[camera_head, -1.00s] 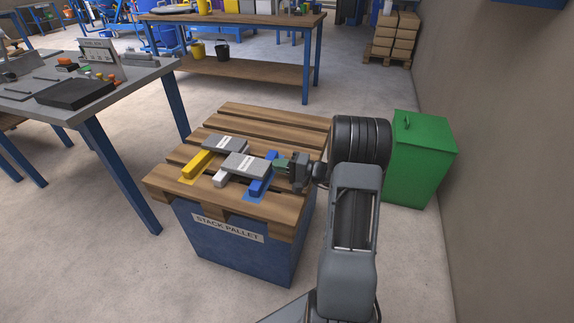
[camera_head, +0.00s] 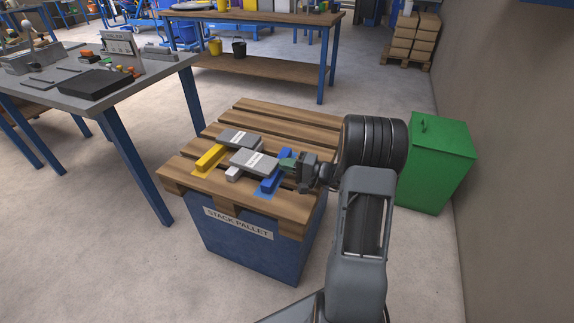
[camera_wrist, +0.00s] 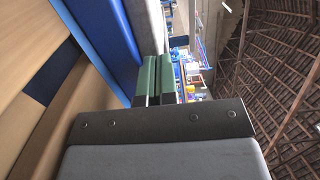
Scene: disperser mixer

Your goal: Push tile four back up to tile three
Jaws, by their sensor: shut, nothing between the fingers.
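Two flat grey tiles with white labels lie side by side on colored bars; their numbers are too small to read. The farther tile (camera_head: 238,138) lies by the yellow bar (camera_head: 209,158). The nearer tile (camera_head: 252,160) spans from a pale grey bar (camera_head: 234,175) to the blue bar (camera_head: 269,185). My gripper (camera_head: 287,165) is shut and empty, its green fingertips at the nearer tile's right end; contact is unclear. In the wrist view, the fingertips (camera_wrist: 154,76) point along a grey surface, likely the tile (camera_wrist: 148,28), beside the blue bar (camera_wrist: 98,35).
The bars sit on a slatted wooden pallet (camera_head: 291,120) atop a blue base labelled "STACK PALLET" (camera_head: 240,223). A green bin (camera_head: 437,165) stands to the right, behind my arm. A grey table (camera_head: 135,85) is at left. The pallet's far slats are clear.

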